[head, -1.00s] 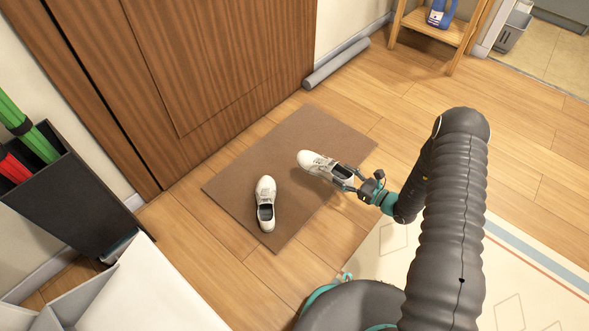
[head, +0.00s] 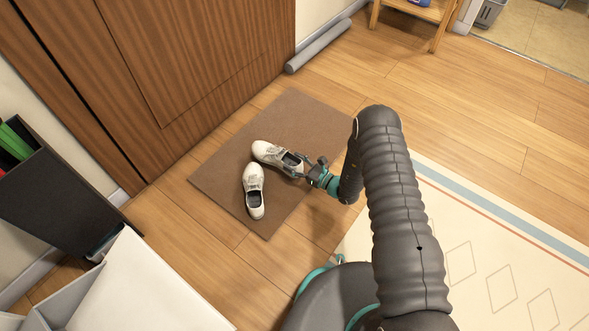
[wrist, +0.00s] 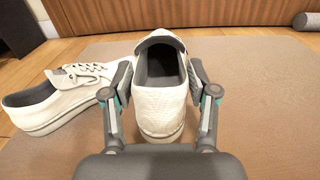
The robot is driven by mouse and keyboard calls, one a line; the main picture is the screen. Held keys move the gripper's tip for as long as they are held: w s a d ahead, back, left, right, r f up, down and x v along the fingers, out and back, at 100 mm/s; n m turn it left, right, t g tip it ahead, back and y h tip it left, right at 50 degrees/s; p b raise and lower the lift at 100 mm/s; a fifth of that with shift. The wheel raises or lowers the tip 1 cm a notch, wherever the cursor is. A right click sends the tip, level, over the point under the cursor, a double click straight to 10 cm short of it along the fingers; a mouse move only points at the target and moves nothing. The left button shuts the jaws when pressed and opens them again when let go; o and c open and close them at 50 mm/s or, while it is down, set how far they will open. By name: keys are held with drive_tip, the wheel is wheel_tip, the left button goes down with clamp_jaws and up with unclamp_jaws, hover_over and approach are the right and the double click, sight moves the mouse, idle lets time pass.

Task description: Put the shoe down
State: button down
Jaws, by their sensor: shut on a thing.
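A white shoe (head: 275,156) is in my gripper (head: 306,171), over the brown mat (head: 298,108). My gripper is shut on its heel end, one finger on each side, as the wrist view shows around the held shoe (wrist: 159,105). I cannot tell whether its sole touches the mat. A second white shoe (head: 254,190) rests on the mat, just below and left of the held one in the head view. In the wrist view the second shoe (wrist: 60,100) is at the left, close beside the left finger.
A wooden door (head: 190,60) stands behind the mat. A grey roll (head: 318,46) lies by the wall, and a wooden shelf (head: 435,14) stands at the back. A black bin (head: 60,200) is at the left. The right part of the mat and the wooden floor are clear.

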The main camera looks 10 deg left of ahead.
drive_tip(key=shift+f+b, duration=0.3)
drive_tip(key=shift+f, duration=1.6)
drive_tip(key=shift+f, duration=0.15)
drive_tip(key=shift+c, duration=1.5)
unclamp_jaws()
drive_tip(key=shift+d, duration=0.2)
drive_tip(key=v, duration=1.1)
drive_tip(key=shift+s+d+p, duration=0.2)
drive_tip(key=shift+d+p, duration=0.1)
drive_tip(key=shift+p, duration=0.1)
